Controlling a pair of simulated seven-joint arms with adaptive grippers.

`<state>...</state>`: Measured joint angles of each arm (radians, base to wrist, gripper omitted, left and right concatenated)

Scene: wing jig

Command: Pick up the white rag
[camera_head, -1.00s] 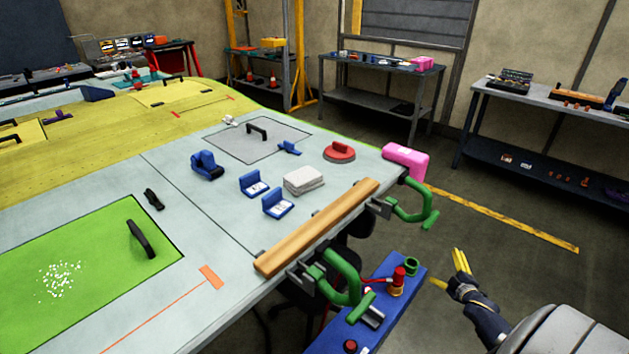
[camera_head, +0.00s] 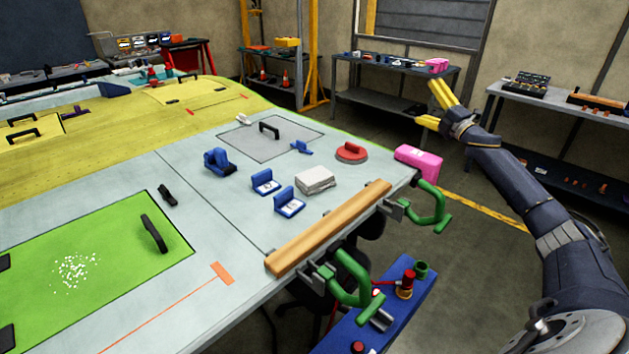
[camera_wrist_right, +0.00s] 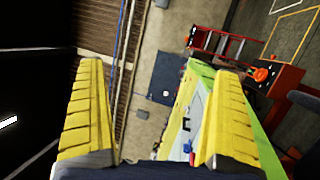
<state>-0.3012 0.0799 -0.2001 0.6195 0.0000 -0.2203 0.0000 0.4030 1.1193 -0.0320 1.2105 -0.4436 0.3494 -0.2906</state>
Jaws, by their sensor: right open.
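The white rag (camera_head: 316,180) lies folded in a flat stack on the pale wing panel (camera_head: 225,255), between the blue blocks and the wooden bar. My right gripper (camera_head: 435,101) is raised in the air to the right of the panel, beyond the pink object and well apart from the rag. Its yellow fingers are open and empty. In the right wrist view the two fingers (camera_wrist_right: 150,115) stand wide apart, with the room and part of the wing between them. The rag cannot be made out there. My left gripper is not in view.
Near the rag are blue blocks (camera_head: 289,201), a red round tool (camera_head: 351,152) and a pink object (camera_head: 418,162). A wooden bar (camera_head: 330,228) with green clamps (camera_head: 432,208) lines the front edge. A blue bench (camera_head: 380,310) stands below.

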